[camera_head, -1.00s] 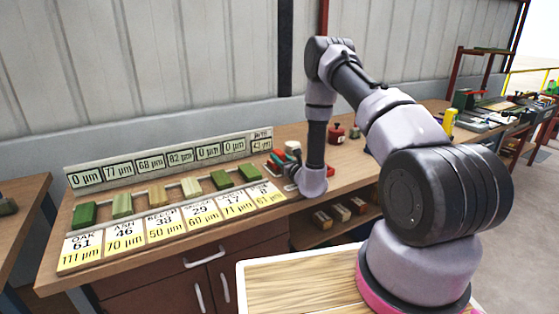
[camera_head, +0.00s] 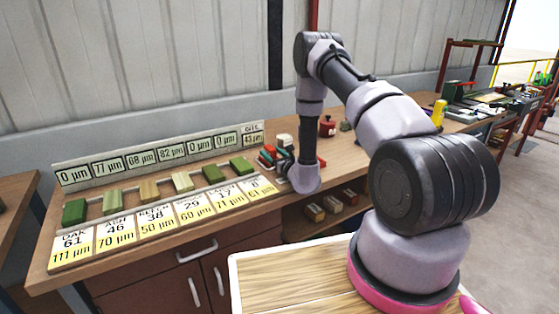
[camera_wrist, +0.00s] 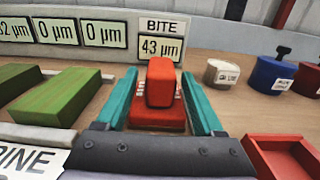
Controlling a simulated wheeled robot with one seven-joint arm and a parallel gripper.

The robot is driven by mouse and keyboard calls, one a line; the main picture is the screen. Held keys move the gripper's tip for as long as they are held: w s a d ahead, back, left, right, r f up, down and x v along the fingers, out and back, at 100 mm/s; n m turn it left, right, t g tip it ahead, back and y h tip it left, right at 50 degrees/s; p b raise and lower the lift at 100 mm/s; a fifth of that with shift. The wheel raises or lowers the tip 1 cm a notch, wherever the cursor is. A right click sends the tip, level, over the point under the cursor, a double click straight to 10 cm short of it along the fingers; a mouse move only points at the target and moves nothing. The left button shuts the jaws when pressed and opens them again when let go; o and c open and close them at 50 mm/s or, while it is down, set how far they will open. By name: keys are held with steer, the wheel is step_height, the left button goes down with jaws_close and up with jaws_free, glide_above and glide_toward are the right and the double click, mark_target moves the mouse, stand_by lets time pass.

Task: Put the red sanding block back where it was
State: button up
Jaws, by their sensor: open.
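The red sanding block (camera_wrist: 160,118), with a raised grip on top and lettering on its base, is in the middle of the wrist view. It appears to rest on the bench, in front of the BITE display (camera_wrist: 160,42) reading 43 µm. My gripper (camera_wrist: 158,76) is open, its teal fingers on either side of the block. Small gaps seem to show beside the block; contact is unclear. In the head view my gripper (camera_head: 277,157) is small and partly hidden by my wrist at the right end of the row of displays.
A red open tray (camera_wrist: 288,150) lies close on the right. White (camera_wrist: 222,73), blue (camera_wrist: 272,74) and red (camera_wrist: 308,80) containers stand behind it. Green wood blocks (camera_wrist: 62,95) and number cards (camera_head: 160,224) are on the left.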

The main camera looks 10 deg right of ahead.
steer(key=v, duration=1)
steer(key=shift+s+d, duration=0.15)
steer(key=shift+s, duration=0.25)
steer(key=s+a+r+n+g+y, duration=0.15)
steer(key=a+r+n+y, duration=0.3)
steer(key=r, duration=0.45)
steer(key=a+r+n+g+y, duration=0.3)
steer(key=a+r+y, duration=0.2)
steer(key=r, duration=0.4)
steer(key=s+a+r+n+g+y, duration=0.3)
steer(key=s+a+r+n+g, duration=0.3)
steer(key=s+r+n+g, duration=0.6)
steer(key=s+d+r+n+g+h, duration=0.1)
steer(key=s+d+r+n+h, duration=0.1)
steer(key=s+d+n+h, duration=0.3)
steer(key=s+r+n+h, duration=0.15)
steer(key=s+h, duration=0.25)
steer(key=s, duration=0.4)
steer(key=s+d+r+n+t+h, duration=0.2)
steer(key=d+r+t+h, duration=0.5)
steer(key=d, duration=0.5)
steer(key=shift+d, duration=0.35)
